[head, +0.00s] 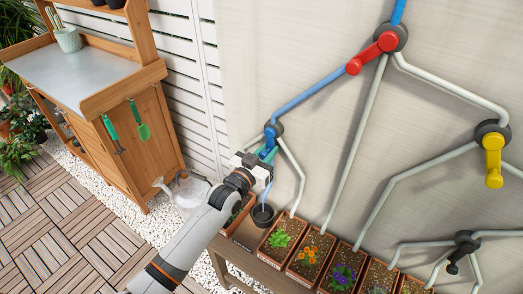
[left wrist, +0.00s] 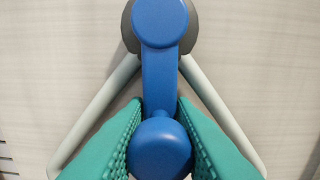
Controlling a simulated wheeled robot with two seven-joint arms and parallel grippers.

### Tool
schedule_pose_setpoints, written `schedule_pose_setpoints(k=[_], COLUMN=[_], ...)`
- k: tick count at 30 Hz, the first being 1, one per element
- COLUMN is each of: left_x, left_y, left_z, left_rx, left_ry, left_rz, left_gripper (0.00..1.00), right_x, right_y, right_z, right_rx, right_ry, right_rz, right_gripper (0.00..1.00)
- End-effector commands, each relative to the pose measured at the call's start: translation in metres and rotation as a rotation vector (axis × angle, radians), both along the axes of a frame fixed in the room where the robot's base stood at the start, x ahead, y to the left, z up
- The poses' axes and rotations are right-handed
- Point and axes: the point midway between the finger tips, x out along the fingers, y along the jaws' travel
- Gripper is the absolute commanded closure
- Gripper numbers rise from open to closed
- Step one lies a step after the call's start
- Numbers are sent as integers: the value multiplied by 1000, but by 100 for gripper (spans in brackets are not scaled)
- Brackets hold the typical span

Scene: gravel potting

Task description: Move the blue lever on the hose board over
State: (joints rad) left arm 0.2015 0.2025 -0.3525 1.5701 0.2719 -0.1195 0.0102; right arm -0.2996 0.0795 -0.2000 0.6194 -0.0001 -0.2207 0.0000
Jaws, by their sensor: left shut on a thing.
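The blue lever (head: 270,132) is on a grey round hub at the left of the hose board (head: 300,60), mostly behind my left gripper in the head view. In the left wrist view the blue lever (left wrist: 160,75) hangs down from its pivot, its round knob at the lower end. My left gripper (head: 266,155) is shut on the knob, with one teal ribbed finger on each side in the left wrist view (left wrist: 160,145). My right gripper is in neither view.
A red lever (head: 372,52), a yellow lever (head: 493,160) and a black lever (head: 458,258) are elsewhere on the board. A wooden potting bench (head: 130,100) stands at the left.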

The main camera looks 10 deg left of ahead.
Motion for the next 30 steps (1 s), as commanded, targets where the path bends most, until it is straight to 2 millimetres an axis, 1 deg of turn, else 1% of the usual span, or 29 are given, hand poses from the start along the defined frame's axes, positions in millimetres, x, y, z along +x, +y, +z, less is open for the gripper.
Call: schedule_pose_setpoints(k=[1,4,15,22,30], left_x=[-1,-3,-9,-11,-12], left_y=[-3,-8,-24,-30,-33], left_z=[3,3,8,12,13], left_rx=[-45,-137,-432,-555,-625], left_ry=[15,48,157,202,227], left_rz=[0,0,1,1,1], left_gripper=[100,100,100,100,100], right_x=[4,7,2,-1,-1], right_y=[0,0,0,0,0], right_z=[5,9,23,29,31], right_rx=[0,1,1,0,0], right_ry=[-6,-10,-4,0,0], right_rz=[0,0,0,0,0], right_gripper=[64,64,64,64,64])
